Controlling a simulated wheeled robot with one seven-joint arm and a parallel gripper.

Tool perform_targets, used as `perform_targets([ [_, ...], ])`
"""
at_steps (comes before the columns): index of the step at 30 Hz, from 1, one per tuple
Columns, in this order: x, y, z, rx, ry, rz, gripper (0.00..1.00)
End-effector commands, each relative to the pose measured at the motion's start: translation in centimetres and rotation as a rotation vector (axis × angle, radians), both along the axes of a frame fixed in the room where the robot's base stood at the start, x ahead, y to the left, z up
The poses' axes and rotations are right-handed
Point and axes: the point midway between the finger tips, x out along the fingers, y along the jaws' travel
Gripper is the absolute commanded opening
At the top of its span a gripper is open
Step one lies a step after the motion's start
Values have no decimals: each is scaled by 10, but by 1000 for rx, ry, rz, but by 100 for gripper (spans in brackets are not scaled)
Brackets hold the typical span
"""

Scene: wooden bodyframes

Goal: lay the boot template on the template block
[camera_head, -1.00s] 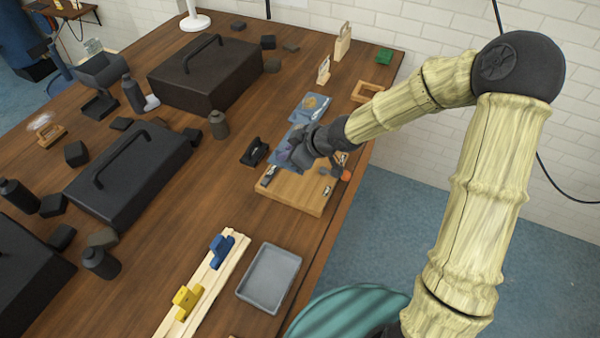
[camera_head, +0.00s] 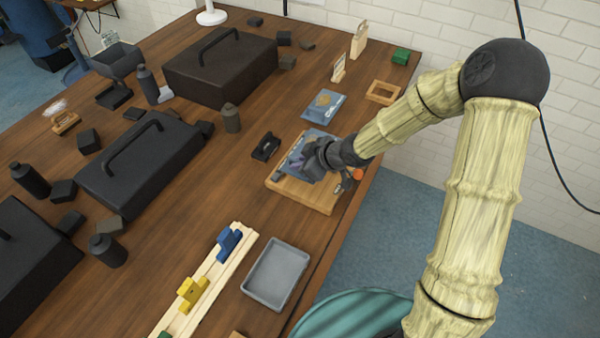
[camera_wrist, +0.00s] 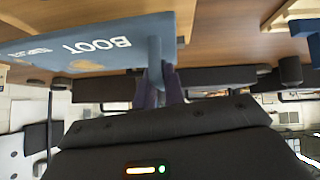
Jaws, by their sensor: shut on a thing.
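The boot template, a blue-grey plate marked BOOT (camera_wrist: 110,42), spans the upper left of the wrist view. My gripper (camera_wrist: 158,82) is shut on its raised blue tab. In the head view, my gripper (camera_head: 312,160) holds the template (camera_head: 311,143) over the far part of the template block (camera_head: 318,197), a light wooden board near the table's right edge. My gripper hides part of the plate and block. I cannot tell whether the plate touches the block.
Another blue plate (camera_head: 323,105) lies just beyond. A black handled tool (camera_head: 266,147) sits left of the block. A grey tray (camera_head: 275,273) and a wooden rail (camera_head: 216,267) with coloured clamps are nearer. Black cases (camera_head: 140,165) fill the left. A wooden frame (camera_head: 383,92) lies behind right.

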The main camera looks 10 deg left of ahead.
Motion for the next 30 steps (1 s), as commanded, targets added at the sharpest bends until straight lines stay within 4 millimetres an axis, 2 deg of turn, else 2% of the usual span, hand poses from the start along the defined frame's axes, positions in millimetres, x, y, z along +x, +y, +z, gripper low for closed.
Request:
perform_targets([
  [7,0,3,0,2,-4,5,0],
  [15,-1,3,-33,2,-1,5,0],
  [18,0,2,-39,2,-4,4,0],
  [29,1,1,-42,2,-5,2,0],
  [30,0,1,-43,0,-1,1,19],
])
